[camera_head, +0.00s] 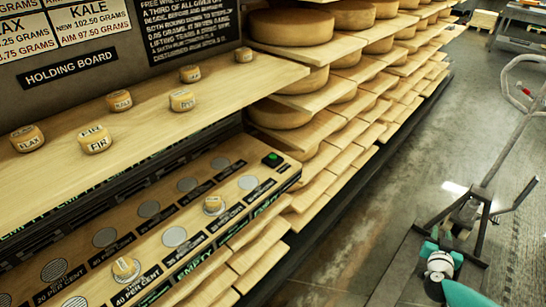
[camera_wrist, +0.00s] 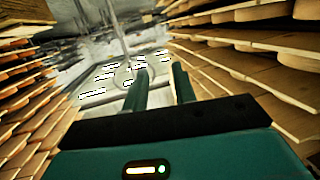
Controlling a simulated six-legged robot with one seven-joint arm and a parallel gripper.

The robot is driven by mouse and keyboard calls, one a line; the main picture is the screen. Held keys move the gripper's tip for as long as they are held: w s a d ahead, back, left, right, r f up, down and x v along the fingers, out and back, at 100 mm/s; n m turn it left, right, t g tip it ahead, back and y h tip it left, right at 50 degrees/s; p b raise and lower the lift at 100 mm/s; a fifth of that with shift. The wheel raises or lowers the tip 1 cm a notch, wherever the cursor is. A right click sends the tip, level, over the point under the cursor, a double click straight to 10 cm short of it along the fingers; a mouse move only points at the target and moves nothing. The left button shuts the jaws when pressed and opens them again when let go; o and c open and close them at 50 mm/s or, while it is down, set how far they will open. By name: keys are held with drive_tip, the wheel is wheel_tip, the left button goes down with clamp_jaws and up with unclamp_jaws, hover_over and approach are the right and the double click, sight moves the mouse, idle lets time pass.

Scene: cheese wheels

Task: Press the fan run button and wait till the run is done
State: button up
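The green button (camera_head: 272,158) sits on a small black box at the right end of the lower wooden panel (camera_head: 205,240). Its top looks green; the label near it is too small to read surely. Small cheese models stand on two of the panel's round grey pads: one (camera_head: 124,268) by a "40 per cent" label, another (camera_head: 213,204) farther right. In the wrist view my gripper (camera_wrist: 160,80) shows two teal fingers apart with nothing between them. It points along an aisle between shelves, and the button is not visible there. The fingers cannot be made out in the head view.
The holding board (camera_head: 150,130) overhangs the panel's back and carries several small labelled cheeses. Racks of large cheese wheels (camera_head: 290,27) stand right of the panel, with plank edges jutting out. The grey floor (camera_head: 400,150) beside them is open. A pallet jack (camera_head: 490,190) stands at right.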

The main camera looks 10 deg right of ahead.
clamp_jaws()
idle(1.3)
